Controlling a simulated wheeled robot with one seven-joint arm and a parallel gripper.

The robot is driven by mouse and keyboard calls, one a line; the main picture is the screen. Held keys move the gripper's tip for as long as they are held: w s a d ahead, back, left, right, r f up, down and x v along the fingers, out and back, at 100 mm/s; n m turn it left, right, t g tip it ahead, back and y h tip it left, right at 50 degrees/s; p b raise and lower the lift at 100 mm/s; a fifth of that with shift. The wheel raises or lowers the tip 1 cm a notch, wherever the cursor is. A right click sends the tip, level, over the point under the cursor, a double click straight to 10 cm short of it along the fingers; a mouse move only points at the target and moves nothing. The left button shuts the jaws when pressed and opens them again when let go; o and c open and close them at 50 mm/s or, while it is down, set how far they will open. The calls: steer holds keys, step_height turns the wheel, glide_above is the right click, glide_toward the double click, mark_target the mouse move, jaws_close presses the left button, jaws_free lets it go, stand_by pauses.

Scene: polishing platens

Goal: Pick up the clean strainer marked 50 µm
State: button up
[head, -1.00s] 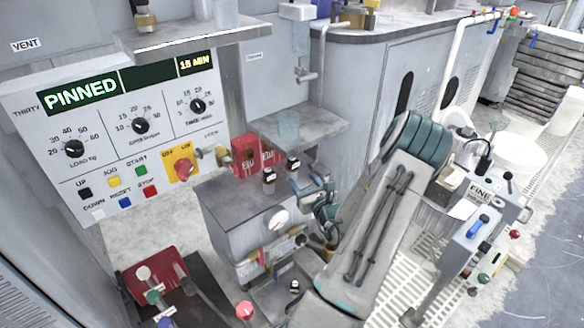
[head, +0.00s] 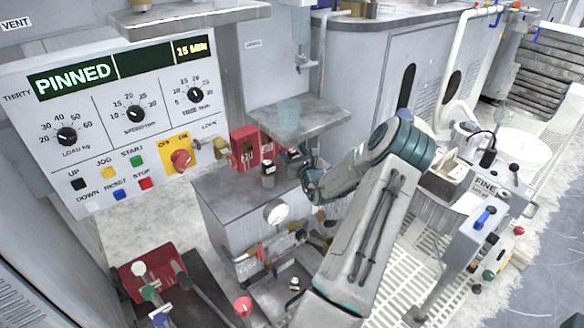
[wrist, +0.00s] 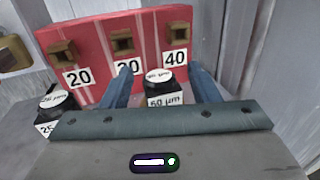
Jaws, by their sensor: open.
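A small black container (wrist: 164,90) with a white top and a white label stands between the fingers of my gripper (wrist: 163,85) in the wrist view; the label appears to read 50 µm, partly cut by the gripper body. My gripper is open, with one blue finger on each side of it; I cannot see contact. A similar black container (wrist: 58,108) marked 25 µm stands outside the fingers to the left. It also shows in the head view (head: 268,172) on the grey cabinet top (head: 235,196). My gripper (head: 300,163) hides the other container there.
A red rack (wrist: 110,42) with brown square fittings and labels including 20 and 40 stands close behind the containers. A grey shelf (head: 325,122) with a translucent cup (head: 289,115) overhangs nearby. The control panel (head: 105,125) reads PINNED.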

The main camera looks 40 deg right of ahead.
steer(key=shift+w+d, duration=0.15)
steer(key=shift+w, duration=0.3)
steer(key=shift+r, duration=0.1)
steer(key=c, duration=1.1)
